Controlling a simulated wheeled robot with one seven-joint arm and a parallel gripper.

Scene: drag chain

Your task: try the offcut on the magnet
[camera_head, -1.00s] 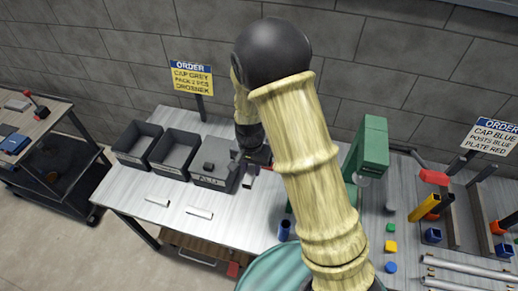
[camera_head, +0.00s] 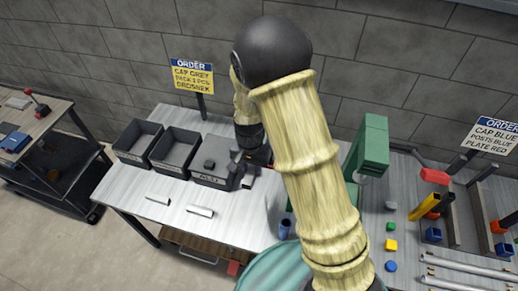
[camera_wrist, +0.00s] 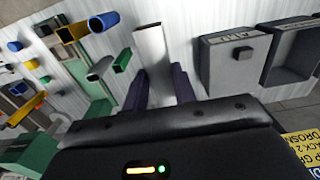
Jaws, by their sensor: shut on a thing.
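My gripper (camera_head: 243,171) is at the right side of the labelled grey bin (camera_head: 212,181), low over the bench. In the wrist view my gripper (camera_wrist: 160,88) has its two dark fingers shut around the near end of a pale grey metal offcut (camera_wrist: 150,45), which points away from the palm. The offcut's end (camera_head: 247,182) shows small beside the fingers in the head view. A small dark block (camera_head: 208,163) is at the labelled bin and also shows in the wrist view (camera_wrist: 242,53); I cannot tell whether it is the magnet.
Two more grey bins (camera_head: 138,142) (camera_head: 173,150) stand to the left. Two pale pieces (camera_head: 157,200) (camera_head: 200,211) lie on the bench (camera_head: 140,185) in front. A green machine (camera_head: 372,148) stands to the right, with coloured tubes and blocks beyond it.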

